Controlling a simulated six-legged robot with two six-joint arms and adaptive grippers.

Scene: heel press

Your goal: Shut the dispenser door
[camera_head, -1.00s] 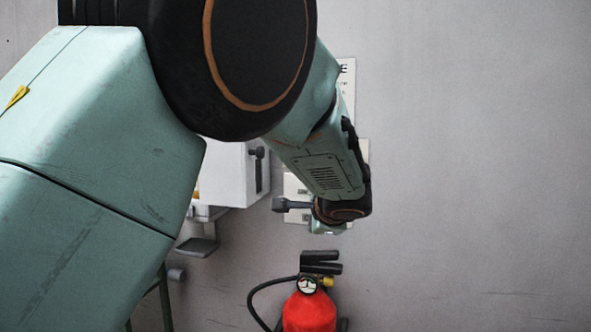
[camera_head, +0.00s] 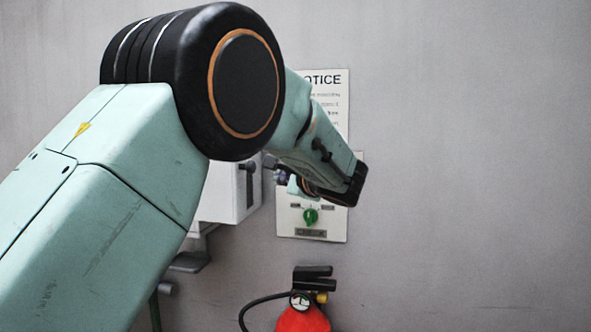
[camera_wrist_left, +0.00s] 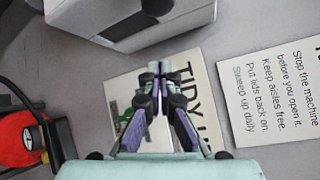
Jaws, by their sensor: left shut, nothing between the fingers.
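The dispenser, a white box (camera_head: 222,190) on the wall, is partly hidden behind my left arm in the head view. A dark handle or latch (camera_head: 248,182) shows on its right-hand side. In the wrist view the white box (camera_wrist_left: 95,18) is at the top, with a dark fitting on it. I cannot tell which panel is the door or how far it stands open. My left gripper (camera_head: 279,175) is just right of the box in the head view, its fingers partly hidden. In the wrist view the fingers (camera_wrist_left: 157,72) are together and empty, apart from the box in the picture.
A red fire extinguisher (camera_head: 303,320) stands below. The wall to the right is bare.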

